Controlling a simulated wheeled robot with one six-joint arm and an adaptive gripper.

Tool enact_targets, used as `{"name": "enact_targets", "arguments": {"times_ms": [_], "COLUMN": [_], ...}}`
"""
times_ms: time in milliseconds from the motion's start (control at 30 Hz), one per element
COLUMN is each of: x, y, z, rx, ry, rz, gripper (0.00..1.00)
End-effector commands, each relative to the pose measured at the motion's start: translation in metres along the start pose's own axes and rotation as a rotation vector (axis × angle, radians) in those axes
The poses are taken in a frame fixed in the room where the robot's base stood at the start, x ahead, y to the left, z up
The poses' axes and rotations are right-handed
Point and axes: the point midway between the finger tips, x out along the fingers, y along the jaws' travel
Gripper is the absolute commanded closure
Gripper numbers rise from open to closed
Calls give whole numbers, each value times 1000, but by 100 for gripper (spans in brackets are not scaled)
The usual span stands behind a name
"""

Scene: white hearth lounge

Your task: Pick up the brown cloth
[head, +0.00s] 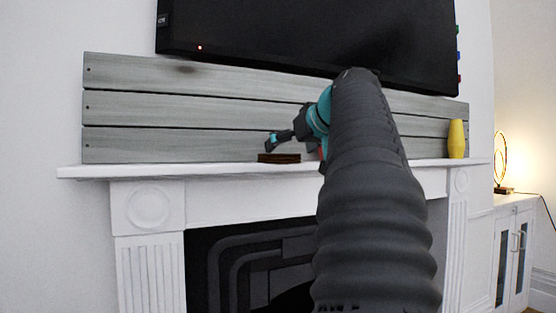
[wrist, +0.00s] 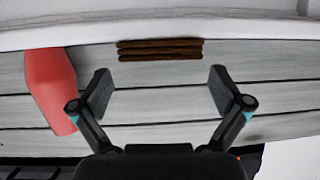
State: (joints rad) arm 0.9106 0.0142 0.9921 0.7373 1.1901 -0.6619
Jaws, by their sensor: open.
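The brown cloth (head: 279,158) is a small, dark, folded stack lying flat on the white mantel shelf (head: 120,172), left of the middle. In the wrist view, which is upside down, the cloth (wrist: 160,50) shows as layered brown strips along the shelf. My gripper (head: 279,139) is just above the cloth in the head view. In the wrist view my gripper (wrist: 160,82) has its two fingers wide apart and nothing between them. The cloth lies beyond the fingertips, roughly centred between them, and appears untouched.
A red vase (wrist: 50,85) stands on the shelf beside the cloth; in the head view my arm mostly hides it. A yellow vase (head: 456,139) stands at the shelf's right end. Grey planks (head: 180,105) back the shelf, under a black television (head: 290,40). The shelf's left end is clear.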

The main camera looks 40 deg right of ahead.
Motion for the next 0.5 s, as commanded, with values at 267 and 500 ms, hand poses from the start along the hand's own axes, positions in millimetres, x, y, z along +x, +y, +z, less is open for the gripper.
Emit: {"name": "enact_targets", "arguments": {"times_ms": [267, 500], "x": [19, 51], "y": [-1, -1], "z": [-2, -4], "rx": [0, 0], "ry": [-2, -2], "rz": [-2, -2], "gripper": [0, 0]}}
